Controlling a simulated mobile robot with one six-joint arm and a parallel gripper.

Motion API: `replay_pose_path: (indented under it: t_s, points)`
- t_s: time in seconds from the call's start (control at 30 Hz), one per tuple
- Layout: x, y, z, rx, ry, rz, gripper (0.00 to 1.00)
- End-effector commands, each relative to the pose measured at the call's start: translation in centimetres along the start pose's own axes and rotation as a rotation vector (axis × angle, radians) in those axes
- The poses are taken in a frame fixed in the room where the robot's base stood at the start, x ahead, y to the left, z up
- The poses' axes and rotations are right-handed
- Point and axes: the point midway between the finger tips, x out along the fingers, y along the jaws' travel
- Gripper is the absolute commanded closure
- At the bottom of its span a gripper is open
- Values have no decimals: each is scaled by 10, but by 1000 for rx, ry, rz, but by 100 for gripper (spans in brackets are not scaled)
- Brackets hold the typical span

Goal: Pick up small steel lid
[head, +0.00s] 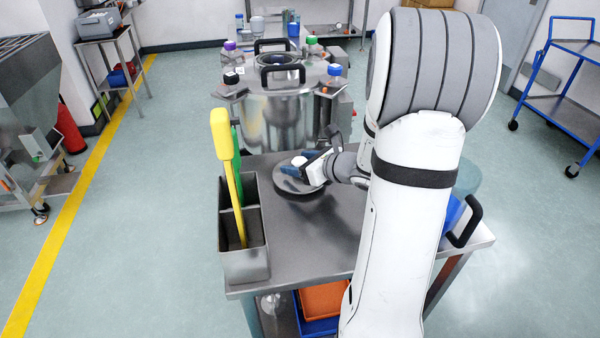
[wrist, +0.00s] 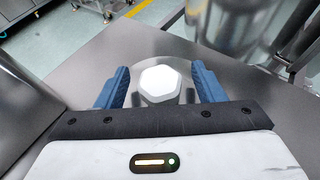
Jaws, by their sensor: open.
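The small steel lid (head: 295,188) lies on the steel cart top, a round grey disc with a pale knob at its middle. In the wrist view the white, many-sided knob (wrist: 161,85) stands between the two blue fingers of my gripper (wrist: 160,88). The lid's disc (wrist: 146,66) shows around the knob. The fingers are apart, one on each side of the knob, with a gap to it on both sides. In the head view my gripper (head: 294,171) is over the lid, and its fingers and wrist cover part of it.
A steel holder (head: 245,264) with a yellow and a green handled tool stands on the cart's left edge. A large steel vessel (head: 277,120) with coloured caps stands just behind the cart. The cart top (head: 310,245) in front of the lid is clear.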

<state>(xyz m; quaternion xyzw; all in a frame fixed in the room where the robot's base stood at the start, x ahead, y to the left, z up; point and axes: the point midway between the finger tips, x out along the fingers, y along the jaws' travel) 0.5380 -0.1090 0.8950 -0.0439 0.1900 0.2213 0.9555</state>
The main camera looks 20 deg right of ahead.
Motion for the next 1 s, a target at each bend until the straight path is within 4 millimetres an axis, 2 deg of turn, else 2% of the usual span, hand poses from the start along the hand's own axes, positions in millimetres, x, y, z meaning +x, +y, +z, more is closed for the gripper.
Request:
replay_pose_path:
  t_s: [0.13, 0.4, 1.0]
  points:
    - [16, 0, -1, 0, 1, 2, 38]
    - [18, 0, 0, 1, 1, -1, 38]
    - [18, 0, -1, 1, 1, -1, 88]
